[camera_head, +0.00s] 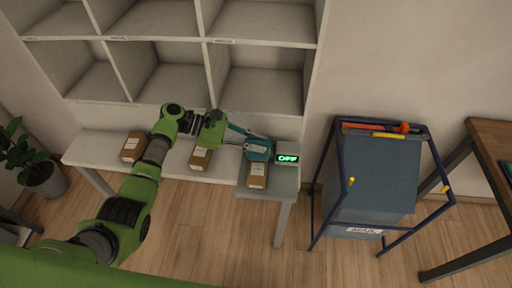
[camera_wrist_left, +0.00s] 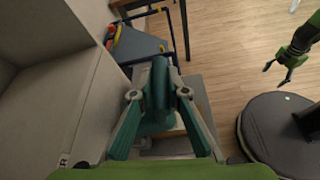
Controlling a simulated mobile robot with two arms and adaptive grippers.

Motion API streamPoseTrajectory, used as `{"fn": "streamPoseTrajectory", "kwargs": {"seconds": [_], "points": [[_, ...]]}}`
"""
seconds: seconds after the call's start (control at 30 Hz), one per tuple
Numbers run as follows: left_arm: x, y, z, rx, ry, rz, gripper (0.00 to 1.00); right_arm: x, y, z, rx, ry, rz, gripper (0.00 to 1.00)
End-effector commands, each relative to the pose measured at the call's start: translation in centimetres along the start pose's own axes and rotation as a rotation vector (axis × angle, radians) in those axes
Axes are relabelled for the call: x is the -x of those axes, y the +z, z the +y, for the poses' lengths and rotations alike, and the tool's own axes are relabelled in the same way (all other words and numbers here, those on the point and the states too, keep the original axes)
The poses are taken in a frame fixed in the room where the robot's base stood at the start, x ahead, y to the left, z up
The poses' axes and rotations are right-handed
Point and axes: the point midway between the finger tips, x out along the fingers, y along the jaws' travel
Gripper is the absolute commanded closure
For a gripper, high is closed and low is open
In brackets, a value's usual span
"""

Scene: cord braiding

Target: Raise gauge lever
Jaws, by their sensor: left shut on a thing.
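My left gripper (camera_head: 257,141) reaches over the right end of the grey bench and is shut on a dark teal rounded thing (camera_head: 258,153). The left wrist view shows this teal thing (camera_wrist_left: 160,92) between the two teal fingers of my left gripper (camera_wrist_left: 160,95). I cannot tell for sure whether it is the gauge lever. It stands just above a brown parcel (camera_head: 257,176) and partly hides it. A small display (camera_head: 288,158) beside it reads "OFF" in green. My right gripper (camera_wrist_left: 279,72) shows at the right of the left wrist view, open and empty, away from the bench.
Two more brown parcels, a middle one (camera_head: 200,158) and a left one (camera_head: 133,147), lie on the grey bench (camera_head: 100,146). A white cubby shelf (camera_head: 160,45) rises behind. A blue-framed bin (camera_head: 372,180) stands right, with floor between. A wooden table (camera_head: 490,140) is far right.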

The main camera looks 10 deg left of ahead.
Motion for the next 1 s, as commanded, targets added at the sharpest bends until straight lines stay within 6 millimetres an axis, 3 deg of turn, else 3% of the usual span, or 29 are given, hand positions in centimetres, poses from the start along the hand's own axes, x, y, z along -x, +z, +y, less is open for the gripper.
{"fn": "streamPoseTrajectory", "kwargs": {"seconds": [0.2,0.7,0.73,0.77,1.0], "points": [[0.16,0.48,1.23,-0.007,0.008,-0.003,1.00,0.02,-0.01,-0.01,0.000,0.000,0.000,0.31],[0.20,0.49,1.51,-0.008,0.010,-0.001,1.00,0.02,0.01,0.04,-0.001,0.000,0.000,0.31],[0.20,0.49,1.51,-0.008,0.010,-0.001,0.78,0.02,0.01,0.04,-0.001,0.000,0.000,0.31],[0.20,0.49,1.50,-0.008,0.010,-0.001,0.70,0.02,0.01,0.04,-0.001,0.001,0.000,0.31],[0.17,0.41,1.38,-0.007,0.007,-0.001,0.68,0.01,0.01,0.07,-0.001,0.001,0.000,0.31]]}}
